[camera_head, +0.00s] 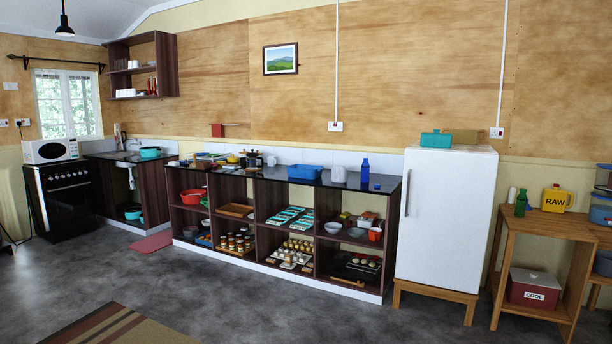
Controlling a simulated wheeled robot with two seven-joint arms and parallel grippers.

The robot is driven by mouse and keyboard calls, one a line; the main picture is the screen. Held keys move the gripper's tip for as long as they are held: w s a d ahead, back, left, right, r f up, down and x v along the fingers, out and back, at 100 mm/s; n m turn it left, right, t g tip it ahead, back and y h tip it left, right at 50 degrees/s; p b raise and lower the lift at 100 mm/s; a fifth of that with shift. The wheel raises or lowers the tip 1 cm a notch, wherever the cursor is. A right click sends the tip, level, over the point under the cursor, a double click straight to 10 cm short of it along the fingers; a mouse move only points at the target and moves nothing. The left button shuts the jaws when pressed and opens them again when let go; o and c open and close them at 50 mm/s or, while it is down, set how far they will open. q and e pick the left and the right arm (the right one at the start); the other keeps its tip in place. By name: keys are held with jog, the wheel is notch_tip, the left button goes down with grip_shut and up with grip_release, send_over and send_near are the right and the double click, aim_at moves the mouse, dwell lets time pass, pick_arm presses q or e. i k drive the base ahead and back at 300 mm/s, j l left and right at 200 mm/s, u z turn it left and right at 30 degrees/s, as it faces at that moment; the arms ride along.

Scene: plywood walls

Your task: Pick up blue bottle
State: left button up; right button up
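A blue bottle (365,171) stands upright on the dark countertop (330,181), near its right end and left of the white fridge. It is far across the room from the camera. A small dark blue item sits just right of its base, too small to make out. Neither of my grippers shows in the head view.
A white kettle-like item (339,174) and a blue tub (304,171) stand left of the bottle. The white fridge (444,215) rises to the right. A wooden table (541,229) stands at far right. The grey floor (250,300) before the counter is open, with a striped rug (121,328) at lower left.

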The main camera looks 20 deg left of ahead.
aim_at(365, 166)
jog(key=i+j+u, duration=0.2)
jog(key=i, duration=0.5)
jog(key=i+l+u, duration=0.15)
jog(key=i, duration=2.3)
